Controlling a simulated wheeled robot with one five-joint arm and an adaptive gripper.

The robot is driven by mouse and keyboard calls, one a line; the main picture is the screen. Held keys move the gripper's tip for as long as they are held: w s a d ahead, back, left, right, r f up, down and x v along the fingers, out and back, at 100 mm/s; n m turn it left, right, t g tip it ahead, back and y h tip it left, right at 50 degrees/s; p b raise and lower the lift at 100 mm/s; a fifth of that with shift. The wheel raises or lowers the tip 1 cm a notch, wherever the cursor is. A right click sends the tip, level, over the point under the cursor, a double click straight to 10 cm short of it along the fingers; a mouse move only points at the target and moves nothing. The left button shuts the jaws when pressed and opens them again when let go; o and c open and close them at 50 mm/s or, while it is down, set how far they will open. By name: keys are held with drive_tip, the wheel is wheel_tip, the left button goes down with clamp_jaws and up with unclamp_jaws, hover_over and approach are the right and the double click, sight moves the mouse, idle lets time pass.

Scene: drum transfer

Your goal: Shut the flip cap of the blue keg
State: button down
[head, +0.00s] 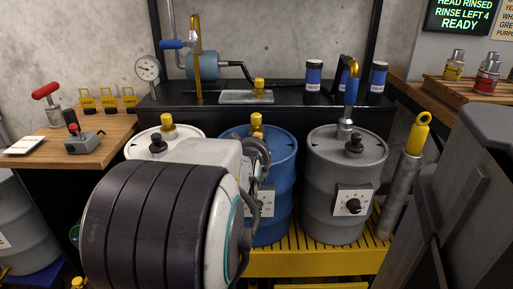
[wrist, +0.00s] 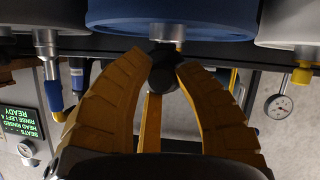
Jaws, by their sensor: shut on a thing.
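The blue keg (head: 283,150) stands upright between a white keg and a grey keg; its rim also shows at the top of the upside-down wrist view (wrist: 120,20). A yellow-topped fitting (head: 257,124) stands on its lid. In the head view my arm and wrist cover the keg's left front and that cap. I cannot tell from here how far the cap is tilted.
The white keg (head: 190,135) and the grey keg (head: 318,190) stand close on either side, each with a black knob on top. A grey tap with a blue handle (head: 351,92) rises above the grey keg. A black shelf (head: 295,115) runs behind. A yellow slatted platform (head: 300,263) lies below.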

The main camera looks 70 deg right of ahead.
drive_tip(key=shift+w+r, duration=0.1)
drive_tip(key=shift+w, duration=0.05)
drive_tip(key=c, duration=1)
unclamp_jaws()
drive_tip(key=shift+o, duration=0.2)
drive_tip(key=v, duration=1.2)
